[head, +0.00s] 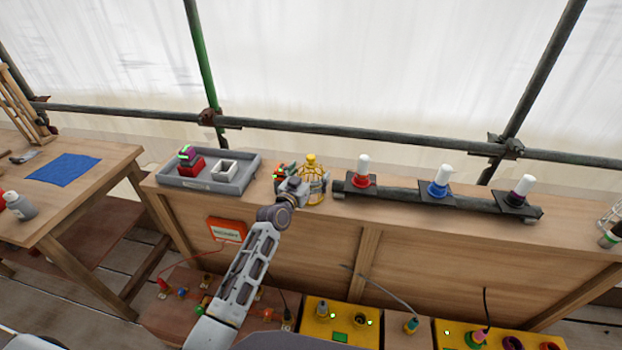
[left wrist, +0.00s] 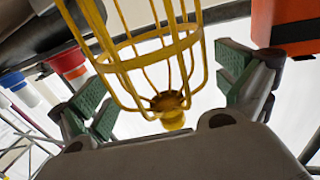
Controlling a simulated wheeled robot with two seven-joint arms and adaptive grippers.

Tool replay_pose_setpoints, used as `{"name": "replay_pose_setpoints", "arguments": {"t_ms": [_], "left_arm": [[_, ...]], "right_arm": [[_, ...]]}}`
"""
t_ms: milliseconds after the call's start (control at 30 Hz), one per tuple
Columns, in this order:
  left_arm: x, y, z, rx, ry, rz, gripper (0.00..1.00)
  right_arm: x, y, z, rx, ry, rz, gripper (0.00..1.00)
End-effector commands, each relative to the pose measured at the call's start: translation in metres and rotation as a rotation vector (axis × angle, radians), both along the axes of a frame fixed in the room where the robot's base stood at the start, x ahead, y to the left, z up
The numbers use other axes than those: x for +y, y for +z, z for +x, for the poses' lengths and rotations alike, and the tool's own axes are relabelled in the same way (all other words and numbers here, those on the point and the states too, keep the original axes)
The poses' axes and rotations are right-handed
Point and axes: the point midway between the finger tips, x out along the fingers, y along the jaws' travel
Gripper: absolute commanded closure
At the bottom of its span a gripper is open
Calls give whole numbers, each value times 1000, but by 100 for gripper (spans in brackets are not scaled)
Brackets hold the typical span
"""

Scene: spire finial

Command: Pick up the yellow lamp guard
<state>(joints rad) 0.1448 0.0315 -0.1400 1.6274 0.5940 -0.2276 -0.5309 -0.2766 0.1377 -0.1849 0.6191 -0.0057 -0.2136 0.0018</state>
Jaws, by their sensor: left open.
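The yellow lamp guard (head: 313,186) is a wire cage with a knob on top. It stands upright on the wooden bench, near the middle of the head view. My left gripper (head: 287,180) is beside it, just to its left, and partly overlaps it. In the left wrist view the lamp guard (left wrist: 160,50) shows large between the two green-padded fingers of the left gripper (left wrist: 165,92). The fingers are spread, with visible gaps to the cage on both sides. My right gripper is not in view.
A grey tray (head: 248,181) with a red block and a white square piece lies left of the guard. A dark rack (head: 400,192) with red, blue and purple white-topped pieces stands close on its right. An orange box (head: 227,230) is on the bench front.

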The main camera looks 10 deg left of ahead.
Motion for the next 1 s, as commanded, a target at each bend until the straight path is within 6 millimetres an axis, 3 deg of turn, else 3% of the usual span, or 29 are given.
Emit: {"name": "replay_pose_setpoints", "arguments": {"t_ms": [233,567,1000], "left_arm": [[0,0,0,0,0,0,0],[0,0,0,0,0,0,41],[0,10,0,-2,0,-1,41]], "right_arm": [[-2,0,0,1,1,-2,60],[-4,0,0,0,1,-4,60],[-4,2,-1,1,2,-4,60]]}}
